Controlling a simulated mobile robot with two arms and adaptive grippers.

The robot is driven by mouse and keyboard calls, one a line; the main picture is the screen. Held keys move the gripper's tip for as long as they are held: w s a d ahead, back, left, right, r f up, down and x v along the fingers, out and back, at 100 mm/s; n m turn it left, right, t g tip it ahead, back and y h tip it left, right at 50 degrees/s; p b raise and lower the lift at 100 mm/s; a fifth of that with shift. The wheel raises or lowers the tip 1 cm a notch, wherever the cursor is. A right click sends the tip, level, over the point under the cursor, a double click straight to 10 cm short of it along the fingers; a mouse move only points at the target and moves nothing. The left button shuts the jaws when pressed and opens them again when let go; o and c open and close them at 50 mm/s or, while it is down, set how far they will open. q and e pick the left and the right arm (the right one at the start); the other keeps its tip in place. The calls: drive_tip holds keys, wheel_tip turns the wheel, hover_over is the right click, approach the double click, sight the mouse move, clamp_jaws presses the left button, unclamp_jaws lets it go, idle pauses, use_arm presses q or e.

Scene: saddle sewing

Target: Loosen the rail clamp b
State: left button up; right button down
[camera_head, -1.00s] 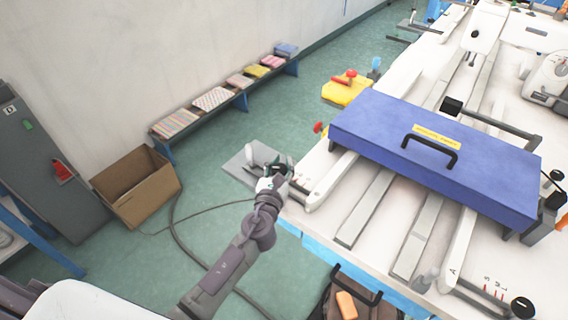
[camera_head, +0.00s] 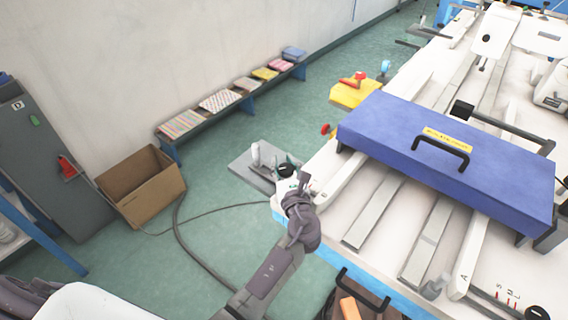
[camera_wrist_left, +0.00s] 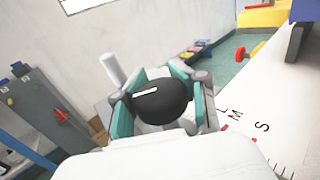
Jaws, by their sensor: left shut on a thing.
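My left gripper (camera_head: 286,172) is at the left end of a white rail (camera_head: 335,180), near the table's left front corner. In the left wrist view, its teal-padded fingers (camera_wrist_left: 160,102) are shut on a round black knob (camera_wrist_left: 165,97) with a white line on top, which appears to be the knob of rail clamp b. In the head view the knob shows only as a small dark spot between the fingers. The clamp body below the knob is hidden. My right gripper is in neither view.
A blue cover with a black handle (camera_head: 390,135) lies across the rails. Another white rail marked A (camera_head: 468,265) has a black knob (camera_head: 536,313) near its front end. A cardboard box (camera_head: 140,188) and a low bench (camera_head: 215,110) stand on the floor at left.

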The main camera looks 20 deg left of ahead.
sight(288, 176)
use_arm(q)
drive_tip(key=shift+s+d+f, duration=0.1)
drive_tip(key=shift+f, duration=0.25)
drive_tip(key=o, duration=0.9)
drive_tip(key=shift+c, duration=0.2)
drive_tip(key=shift+o, duration=0.8)
drive_tip(key=shift+r, duration=0.3)
drive_tip(key=v, duration=0.7)
drive_tip(key=shift+s+d, duration=0.15)
drive_tip(key=shift+s, duration=0.05)
